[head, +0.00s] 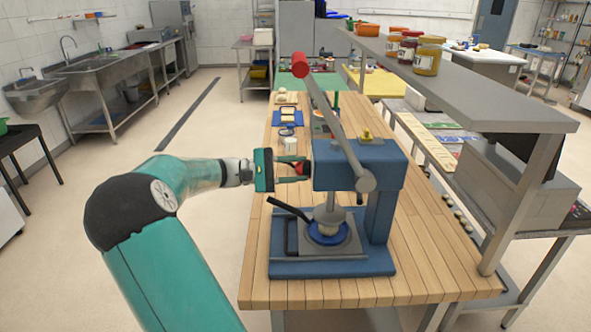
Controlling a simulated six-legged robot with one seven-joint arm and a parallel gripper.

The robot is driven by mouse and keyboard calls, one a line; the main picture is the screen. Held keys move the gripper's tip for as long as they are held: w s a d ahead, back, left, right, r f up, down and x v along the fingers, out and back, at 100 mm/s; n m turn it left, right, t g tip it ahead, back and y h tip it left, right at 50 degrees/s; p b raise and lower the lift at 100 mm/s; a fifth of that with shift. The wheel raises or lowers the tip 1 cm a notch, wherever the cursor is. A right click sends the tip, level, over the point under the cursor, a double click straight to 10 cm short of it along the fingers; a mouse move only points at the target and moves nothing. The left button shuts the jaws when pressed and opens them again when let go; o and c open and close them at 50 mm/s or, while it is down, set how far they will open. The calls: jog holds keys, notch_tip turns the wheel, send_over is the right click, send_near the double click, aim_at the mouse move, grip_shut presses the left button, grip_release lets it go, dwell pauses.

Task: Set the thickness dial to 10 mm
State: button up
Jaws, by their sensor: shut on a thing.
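A blue dough press (375,165) stands on the wooden bench, with a long grey lever ending in a red grip (300,64). My gripper (306,169) comes in level from the left to the side of the press's head. Its fingers are shut on a small red knob there, which I take to be the thickness dial (302,165). The fingers hide part of the dial, and no scale or number is readable.
The wooden bench (420,270) has bare room right of the press. Small items, including a white block (290,144), lie behind my gripper. A grey shelf (490,100) with jars (427,56) overhangs the bench's right side. The lever rises above my gripper.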

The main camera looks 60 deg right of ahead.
jog(key=shift+m, duration=0.3)
jog(key=o, duration=1)
jog(key=shift+w, duration=0.1)
jog(key=v, duration=1.3)
jog(key=shift+w+a, duration=0.25)
jog(key=shift+f, duration=0.1)
